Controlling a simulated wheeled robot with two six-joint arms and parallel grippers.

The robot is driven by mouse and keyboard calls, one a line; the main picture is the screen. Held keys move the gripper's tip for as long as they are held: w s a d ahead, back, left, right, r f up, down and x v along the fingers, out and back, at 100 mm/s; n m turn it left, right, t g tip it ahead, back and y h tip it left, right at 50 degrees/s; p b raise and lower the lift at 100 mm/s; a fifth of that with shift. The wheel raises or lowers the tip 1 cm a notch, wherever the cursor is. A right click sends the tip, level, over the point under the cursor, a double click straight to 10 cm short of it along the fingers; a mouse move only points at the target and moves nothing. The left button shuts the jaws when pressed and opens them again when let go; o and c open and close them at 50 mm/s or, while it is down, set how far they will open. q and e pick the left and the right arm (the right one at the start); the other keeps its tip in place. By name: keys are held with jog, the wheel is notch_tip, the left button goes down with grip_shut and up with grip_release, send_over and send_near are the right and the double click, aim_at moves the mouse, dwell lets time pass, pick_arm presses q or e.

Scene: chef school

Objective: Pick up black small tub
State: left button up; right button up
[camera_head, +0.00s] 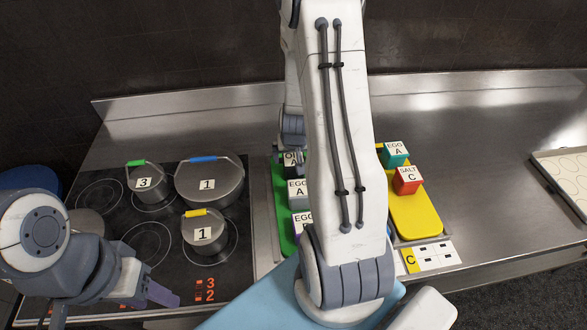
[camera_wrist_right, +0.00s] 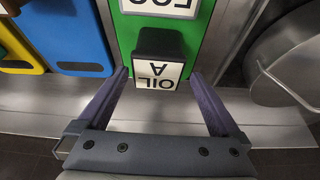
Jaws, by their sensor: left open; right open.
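The black small tub (camera_wrist_right: 160,43), labelled OIL A, sits on the green tray (camera_wrist_right: 125,32) in the right wrist view. In the head view the tub (camera_head: 288,160) is at the tray's far end, partly hidden by my right arm. My right gripper (camera_wrist_right: 160,76) is open, with its fingertips on either side of the tub's labelled near face. A gap shows on both sides, and nothing is gripped. In the head view my right arm hides most of that gripper. My left gripper (camera_head: 110,300) is open and empty at the lower left, by the cooktop.
Other tubs stand in line on the green tray (camera_head: 283,225). A yellow tray (camera_head: 415,215) holds teal and red tubs. Lidded pots (camera_head: 203,236) stand on the black cooktop (camera_head: 150,240) to the left.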

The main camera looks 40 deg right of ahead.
aim_at(293, 163)
jog(key=shift+d+p+x, duration=0.1)
jog(key=shift+p+x, duration=0.25)
jog(key=shift+x, duration=1.05)
jog(key=shift+d+p+x, duration=0.15)
jog(key=shift+p+x, duration=0.2)
jog(key=shift+x, duration=1.05)
jog(key=c, duration=1.5)
